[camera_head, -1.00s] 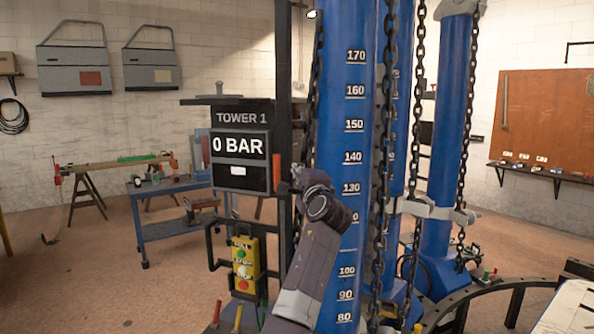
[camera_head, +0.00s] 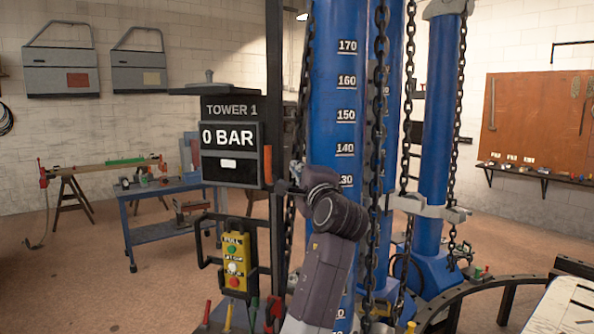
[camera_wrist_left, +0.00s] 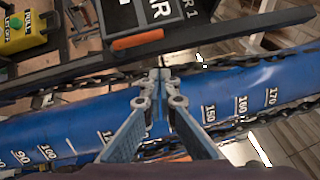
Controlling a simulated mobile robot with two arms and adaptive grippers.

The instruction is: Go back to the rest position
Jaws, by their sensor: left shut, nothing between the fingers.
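My left gripper (camera_head: 290,189) is in front of the blue tower, beside the dark post and just below right of the pressure display (camera_head: 231,152). In the left wrist view its fingers (camera_wrist_left: 158,76) are shut together with nothing between them. Behind them run the blue tower column (camera_wrist_left: 75,127) and a chain. The left forearm comes up from the bottom of the head view and hides part of the column's scale. My right gripper is in neither view.
The blue tower (camera_head: 335,95) has chains (camera_head: 379,90) hanging beside it. A yellow button box (camera_head: 236,263) hangs below the display, which reads 0 BAR. An orange handle (camera_wrist_left: 137,39) is near the fingers. A blue cart (camera_head: 160,205) stands left.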

